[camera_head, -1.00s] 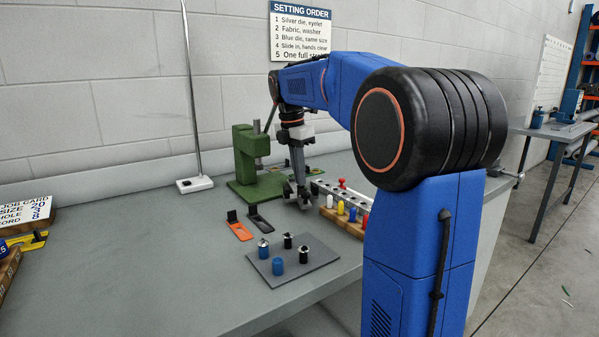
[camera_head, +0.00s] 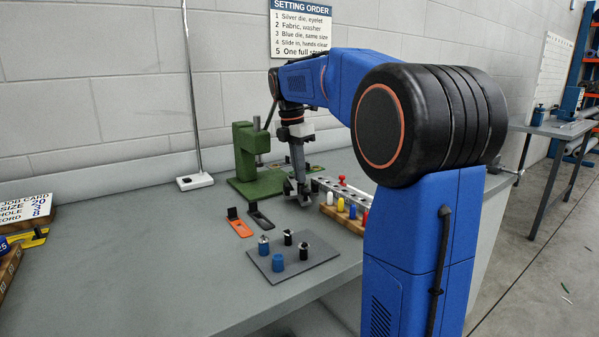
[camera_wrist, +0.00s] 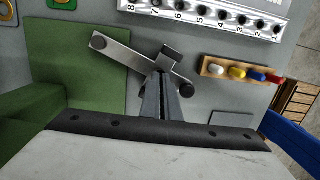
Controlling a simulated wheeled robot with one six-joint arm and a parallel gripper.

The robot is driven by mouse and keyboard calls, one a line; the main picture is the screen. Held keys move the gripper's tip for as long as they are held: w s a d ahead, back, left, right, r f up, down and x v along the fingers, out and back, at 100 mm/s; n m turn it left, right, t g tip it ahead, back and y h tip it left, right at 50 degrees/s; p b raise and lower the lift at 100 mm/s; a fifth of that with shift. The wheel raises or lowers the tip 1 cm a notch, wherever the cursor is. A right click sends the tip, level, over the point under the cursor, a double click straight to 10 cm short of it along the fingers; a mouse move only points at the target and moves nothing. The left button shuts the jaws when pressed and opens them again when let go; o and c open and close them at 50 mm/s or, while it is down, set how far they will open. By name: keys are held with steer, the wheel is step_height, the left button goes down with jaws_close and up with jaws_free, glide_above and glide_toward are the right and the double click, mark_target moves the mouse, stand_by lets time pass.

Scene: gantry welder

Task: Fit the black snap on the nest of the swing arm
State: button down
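In the head view my gripper (camera_head: 298,190) is low, right of the green press (camera_head: 247,150). Two black-bodied pieces (camera_head: 288,237) stand on a grey plate; I cannot tell which piece is the black snap.
Blue pieces (camera_head: 278,263) share the grey plate (camera_head: 315,262). A numbered rack (camera_wrist: 205,14) and a wooden block with coloured pegs (camera_wrist: 240,71) lie close by. Orange (camera_head: 239,228) and black (camera_head: 260,219) tools lie left of my gripper.

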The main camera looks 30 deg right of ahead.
steer(key=c, duration=1.9)
jaws_free()
steer(key=shift+c, duration=0.2)
